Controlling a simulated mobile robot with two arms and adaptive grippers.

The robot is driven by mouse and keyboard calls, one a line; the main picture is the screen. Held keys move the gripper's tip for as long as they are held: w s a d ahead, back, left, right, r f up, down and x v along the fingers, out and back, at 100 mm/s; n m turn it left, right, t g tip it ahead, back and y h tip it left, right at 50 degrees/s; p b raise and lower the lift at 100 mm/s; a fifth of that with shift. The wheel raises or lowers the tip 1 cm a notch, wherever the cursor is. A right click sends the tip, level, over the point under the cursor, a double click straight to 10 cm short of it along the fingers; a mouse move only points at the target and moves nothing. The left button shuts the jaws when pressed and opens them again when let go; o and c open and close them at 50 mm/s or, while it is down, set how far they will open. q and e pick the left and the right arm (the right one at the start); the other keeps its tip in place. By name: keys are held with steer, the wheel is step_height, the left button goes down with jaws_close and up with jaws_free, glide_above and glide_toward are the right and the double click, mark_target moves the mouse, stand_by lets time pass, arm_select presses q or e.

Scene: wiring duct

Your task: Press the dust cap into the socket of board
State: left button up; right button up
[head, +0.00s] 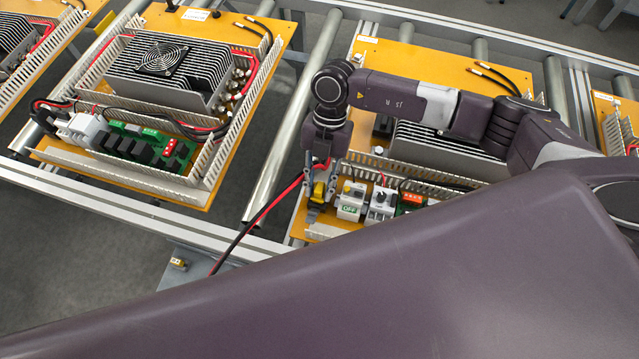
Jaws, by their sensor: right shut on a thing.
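My right gripper (319,185) points down at the left end of the orange board (340,210) on the right. Its fingers are on either side of a small yellow piece (318,192) and shut on it. I cannot tell for sure whether this is the dust cap. A dark part lies just below it, and the socket cannot be made out; contact there is unclear. White and grey modules (351,200) stand in a row right of the fingertips. My left gripper is not in view.
A red and black cable (262,215) runs past the gripper and hangs over the rail. A second board (190,190) with heatsink lies left across rollers. A small yellowish part (178,264) sits on a grey plate below. My own body hides the foreground.

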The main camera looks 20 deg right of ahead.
steer(key=shift+f+b, duration=0.5)
steer(key=shift+f, duration=0.35)
steer(key=o, duration=1)
steer(key=v, duration=1.2)
steer(key=shift+s, duration=0.15)
